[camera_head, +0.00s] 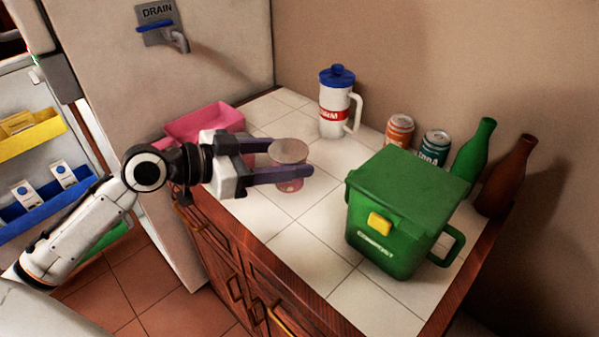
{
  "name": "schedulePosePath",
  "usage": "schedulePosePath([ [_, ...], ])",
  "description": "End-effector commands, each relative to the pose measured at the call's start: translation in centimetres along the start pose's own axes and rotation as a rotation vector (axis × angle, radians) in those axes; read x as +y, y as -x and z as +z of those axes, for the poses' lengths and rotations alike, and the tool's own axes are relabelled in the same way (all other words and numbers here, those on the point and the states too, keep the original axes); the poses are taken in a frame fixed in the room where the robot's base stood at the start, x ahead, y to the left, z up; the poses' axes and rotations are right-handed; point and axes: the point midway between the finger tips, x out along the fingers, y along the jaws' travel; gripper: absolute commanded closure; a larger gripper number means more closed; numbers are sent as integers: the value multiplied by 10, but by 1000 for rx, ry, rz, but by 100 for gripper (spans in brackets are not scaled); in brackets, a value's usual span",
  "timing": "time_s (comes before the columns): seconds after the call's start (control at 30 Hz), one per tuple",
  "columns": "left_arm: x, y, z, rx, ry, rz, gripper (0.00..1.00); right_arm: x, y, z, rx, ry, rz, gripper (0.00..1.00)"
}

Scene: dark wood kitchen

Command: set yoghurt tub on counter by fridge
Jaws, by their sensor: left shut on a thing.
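The yoghurt tub (288,153) is a small round pinkish tub with a pale lid. It is between the fingers of my left gripper (284,164), which is shut on it. The tub is upright over the white tiled counter (300,247), near its left part by the fridge (165,88); I cannot tell whether its base touches the tiles. The near finger hides part of the tub's side. My right gripper is not in view.
A pink bin (205,121) stands behind my left gripper. A white jug with a blue lid (337,105), two cans (400,130), a green bottle (474,150), a brown bottle (508,175) and a green compost bin (400,205) occupy the right side. Tiles in front are clear.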

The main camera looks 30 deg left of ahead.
Motion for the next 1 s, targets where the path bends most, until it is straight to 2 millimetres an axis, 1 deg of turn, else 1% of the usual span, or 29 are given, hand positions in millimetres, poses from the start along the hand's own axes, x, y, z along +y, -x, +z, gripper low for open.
schedulePosePath([
  [0.03,0,-3,9,0,4,0,73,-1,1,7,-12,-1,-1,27],
  [0.13,0,-6,20,3,1,-2,73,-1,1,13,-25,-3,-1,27],
  [0.23,1,-9,28,2,0,-1,73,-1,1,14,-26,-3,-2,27],
  [0.43,1,-17,54,1,1,-2,73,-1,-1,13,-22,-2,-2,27],
  [0.53,2,-18,59,2,-1,-2,73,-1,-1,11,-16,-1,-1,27],
  [0.7,2,-18,59,2,-3,-2,73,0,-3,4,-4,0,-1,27],
  [0.87,2,-20,63,2,-3,-2,73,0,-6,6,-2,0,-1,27],
  [0.9,2,-19,62,1,-3,-1,42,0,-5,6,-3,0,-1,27],
  [1.0,2,-19,62,1,-2,-1,28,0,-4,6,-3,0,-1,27],
])
